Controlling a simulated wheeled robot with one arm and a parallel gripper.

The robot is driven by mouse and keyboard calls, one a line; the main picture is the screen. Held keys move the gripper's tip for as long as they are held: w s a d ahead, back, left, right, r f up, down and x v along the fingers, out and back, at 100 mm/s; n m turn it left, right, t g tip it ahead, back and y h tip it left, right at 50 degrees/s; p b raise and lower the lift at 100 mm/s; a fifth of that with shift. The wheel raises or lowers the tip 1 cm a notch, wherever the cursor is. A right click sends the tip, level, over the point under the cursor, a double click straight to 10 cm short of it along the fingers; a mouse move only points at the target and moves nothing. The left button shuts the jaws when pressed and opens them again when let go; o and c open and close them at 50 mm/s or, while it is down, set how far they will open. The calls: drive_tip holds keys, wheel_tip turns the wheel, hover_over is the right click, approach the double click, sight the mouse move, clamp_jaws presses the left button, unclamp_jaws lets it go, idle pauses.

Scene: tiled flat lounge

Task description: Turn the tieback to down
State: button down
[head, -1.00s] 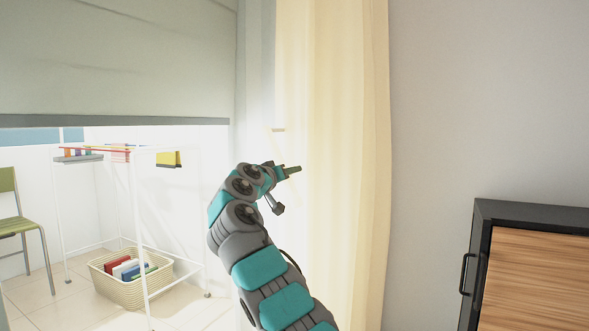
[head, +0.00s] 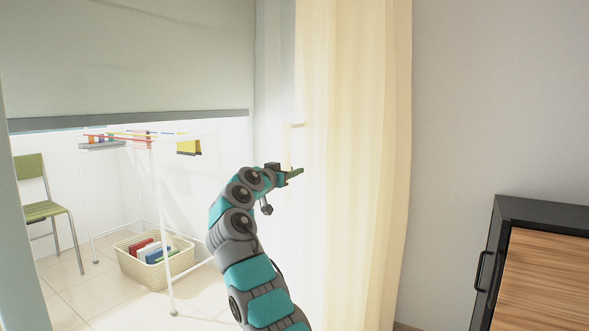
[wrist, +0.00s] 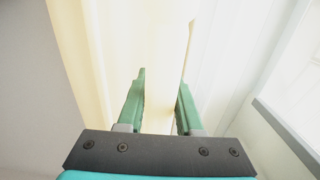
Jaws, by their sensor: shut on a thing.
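The cream curtain (head: 355,150) hangs in the middle of the head view. A thin tan piece at its left edge, which looks like the tieback (head: 297,126), shows just above my gripper (head: 299,172). In the wrist view a slim tan bar, seemingly the same tieback (wrist: 188,48), stretches away beyond the right finger. My gripper (wrist: 162,80) has its green fingers some way apart, shut on the tieback, with pale material showing between them. The bright light washes out the exact contact.
A blind (head: 130,60) hangs partly down at left. Beyond it stand a drying rack (head: 160,225), a basket (head: 140,268) and a green chair (head: 42,210). A wood-fronted cabinet (head: 545,280) stands at right. Bare wall lies between curtain and cabinet.

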drive_tip(key=shift+a+r, duration=0.1)
drive_tip(key=shift+r, duration=0.05)
drive_tip(key=c, duration=0.6)
unclamp_jaws()
drive_tip(key=shift+o, duration=0.2)
drive_tip(key=b+v, duration=0.1)
drive_tip(key=v, duration=0.6)
drive_tip(key=shift+s+a+b, duration=0.25)
drive_tip(key=shift+b, duration=0.15)
